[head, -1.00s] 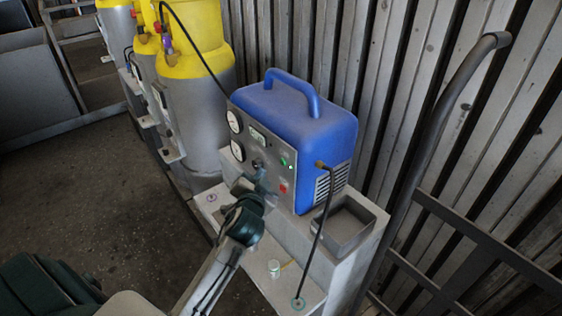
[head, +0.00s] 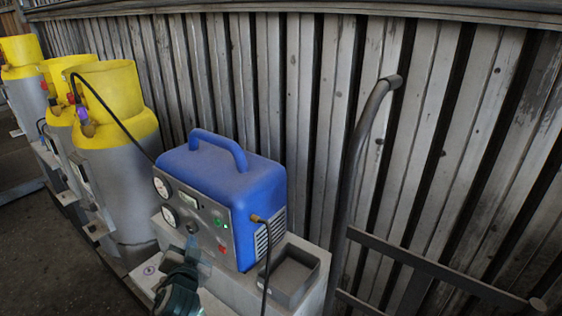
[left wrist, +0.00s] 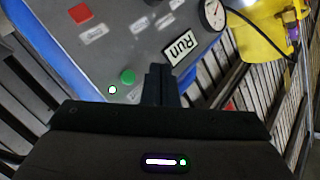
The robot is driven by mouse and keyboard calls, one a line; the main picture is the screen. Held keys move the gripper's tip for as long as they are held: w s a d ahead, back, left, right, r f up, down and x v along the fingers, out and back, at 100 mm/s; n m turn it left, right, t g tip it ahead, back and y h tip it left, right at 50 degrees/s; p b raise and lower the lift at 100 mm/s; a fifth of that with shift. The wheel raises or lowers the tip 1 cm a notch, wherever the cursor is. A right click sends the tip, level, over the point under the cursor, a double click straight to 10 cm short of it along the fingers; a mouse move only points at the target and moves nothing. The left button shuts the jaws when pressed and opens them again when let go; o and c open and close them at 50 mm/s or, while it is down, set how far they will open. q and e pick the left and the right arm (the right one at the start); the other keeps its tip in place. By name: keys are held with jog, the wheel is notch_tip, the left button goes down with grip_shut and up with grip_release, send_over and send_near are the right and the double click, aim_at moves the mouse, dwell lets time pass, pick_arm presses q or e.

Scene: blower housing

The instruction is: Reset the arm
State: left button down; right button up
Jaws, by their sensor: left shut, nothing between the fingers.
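My left gripper (head: 191,254) is low in the head view, in front of the grey control panel (head: 207,232) of a blue machine (head: 233,188). In the left wrist view its fingers (left wrist: 159,72) are together, with nothing visible between them. They point at the panel (left wrist: 120,50), between a green button (left wrist: 127,76) and a display reading "Run" (left wrist: 180,48). I cannot tell whether the fingertips touch the panel. A red button (left wrist: 80,13) and a round gauge (left wrist: 212,13) also show there. My right gripper is in no view.
Grey cylinders with yellow tops (head: 113,135) stand at the left, joined to the machine by a black hose (head: 118,122). An open grey tray (head: 310,265) sits right of the machine. A metal handle rail (head: 360,140) and a corrugated wall (head: 450,130) are behind and to the right.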

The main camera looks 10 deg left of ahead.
pick_arm(q)
jog(key=s+d+f+n+g+h, duration=0.1)
jog(key=s+d+f+g+h, duration=0.25)
jog(key=s, duration=0.65)
jog(key=s+d+f+g, duration=0.35)
jog(key=s+f, duration=0.25)
jog(key=s, duration=0.3)
jog(key=s+d+f+n+g+h, duration=0.15)
jog(key=s+f+g, duration=0.3)
jog(key=s, duration=0.55)
notch_tip(320, 180, down, 33)
jog(key=a+g+b, duration=0.1)
jog(key=a+b, duration=0.1)
jog(key=s+a+f+g+b, duration=0.1)
jog(key=s+f, duration=1.7)
jog(key=f, duration=0.2)
jog(key=shift+s+f+h+b, duration=0.25)
jog(key=shift+h+b, duration=0.05)
jog(key=shift+b, duration=0.05)
